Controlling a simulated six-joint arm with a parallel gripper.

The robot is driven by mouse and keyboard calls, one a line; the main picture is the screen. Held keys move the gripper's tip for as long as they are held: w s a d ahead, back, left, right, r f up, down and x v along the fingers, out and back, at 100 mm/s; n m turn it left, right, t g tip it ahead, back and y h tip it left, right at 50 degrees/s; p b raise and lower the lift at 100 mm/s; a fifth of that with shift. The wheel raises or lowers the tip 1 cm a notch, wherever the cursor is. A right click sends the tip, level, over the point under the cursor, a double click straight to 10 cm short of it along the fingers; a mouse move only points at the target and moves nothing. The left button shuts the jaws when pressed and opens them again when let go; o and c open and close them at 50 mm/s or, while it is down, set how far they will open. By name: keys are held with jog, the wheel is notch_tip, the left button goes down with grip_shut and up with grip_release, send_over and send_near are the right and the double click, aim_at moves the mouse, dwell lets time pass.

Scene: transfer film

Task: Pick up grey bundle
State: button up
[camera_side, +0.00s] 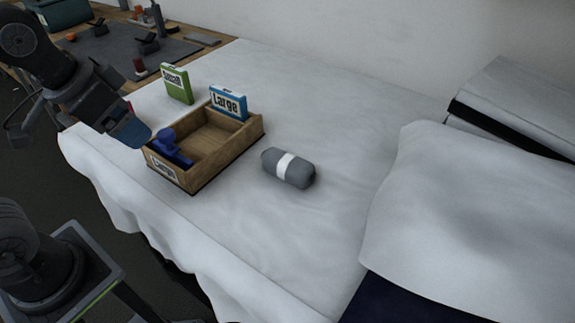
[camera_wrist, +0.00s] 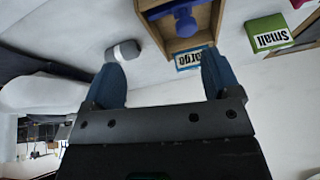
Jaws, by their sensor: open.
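The grey bundle (camera_side: 272,167) is a rolled grey cylinder with a white band, lying on the white sheet to the right of a wooden box. In the wrist view the grey bundle (camera_wrist: 126,50) shows beyond the left fingertip, apart from it as far as I can tell. My gripper (camera_side: 140,137) is at the left in the side view, above the bed's left edge and away from the bundle. In the wrist view my gripper (camera_wrist: 160,72) has its two blue fingers spread wide with nothing between them.
A white pillow (camera_side: 470,210) lies at the right. The sheet around the bundle is clear.

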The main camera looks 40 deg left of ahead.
jog(key=w+d+r+m+g, duration=0.25)
jog(key=w+d+m, duration=0.2)
jog(key=w, duration=0.25)
jog(key=m+g+y, duration=0.2)
jog(key=m+y, duration=0.1)
jog(key=m, duration=0.5)
send_over(288, 159)
jog(key=s+a, duration=0.2)
jog(key=s, duration=0.1)
notch_tip(288, 159, down, 2)
jog(key=f, duration=0.1)
jog(key=w+d+f+m+y, duration=0.2)
jog(key=w+d+f+m, duration=0.15)
jog(key=d, duration=0.25)
jog(key=shift+g, duration=0.35)
jog(key=x, duration=0.8)
jog(key=shift+s+f, duration=0.4)
jog(key=shift+w+d+x, duration=0.15)
jog(key=shift+x, duration=1.15)
jog(key=shift+w+d+x, duration=0.15)
jog(key=shift+x, duration=1.1)
jog(key=shift+f+h, duration=0.25)
jog(key=shift+h, duration=0.05)
jog(key=c, duration=1)
